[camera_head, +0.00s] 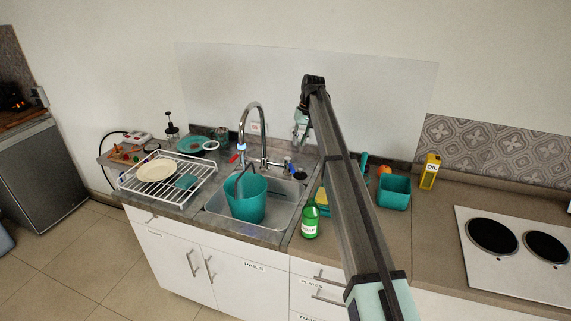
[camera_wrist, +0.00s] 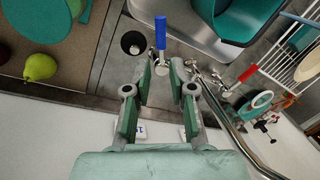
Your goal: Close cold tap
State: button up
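The cold tap has a blue lever (camera_wrist: 160,32) on a metal base, seen in the wrist view just beyond my fingertips and roughly in line with the gap between them. My gripper (camera_wrist: 162,75) is open and empty, its two fingers apart. In the head view my gripper (camera_head: 300,128) hangs above the counter, right of the curved faucet (camera_head: 262,125). The red tap lever (camera_head: 234,158) is left of the faucet; it also shows in the wrist view (camera_wrist: 248,73). Contact with the blue lever is not visible.
A teal bucket (camera_head: 246,205) stands in the sink (camera_head: 282,211) under the faucet. A white dish rack (camera_head: 200,175) is on the left. A green bottle (camera_head: 310,222) and teal container (camera_head: 393,192) are on the right. A dark round cup (camera_wrist: 131,42) is close beside the blue lever.

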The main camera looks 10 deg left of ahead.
aim_at(290, 165)
jog(key=shift+m+t+y, duration=0.3)
jog(key=shift+t+y, duration=0.2)
jog(key=shift+y, duration=0.4)
jog(key=d+f+b, duration=0.1)
jog(key=d+b, duration=0.1)
jog(key=d, duration=0.1)
jog(key=d+f+b, duration=0.2)
jog(key=d, duration=0.1)
jog(key=d+f+b, duration=0.1)
jog(key=d+b, duration=0.1)
jog(key=d, duration=0.2)
jog(key=shift+s+f, duration=0.25)
jog(key=shift+s, duration=0.05)
grip_shut()
jog(key=shift+s+d+t+y+b, duration=0.2)
jog(key=shift+d+t+y+b, duration=0.1)
jog(key=shift+d+y+b, duration=0.5)
jog(key=a+f+n+t+y+p, duration=0.1)
jog(key=a+f+p, duration=0.4)
jog(key=a, duration=0.6)
jog(key=shift+w+f+n, duration=0.35)
jog(key=shift+f+n, duration=0.15)
jog(key=shift+f, duration=0.5)
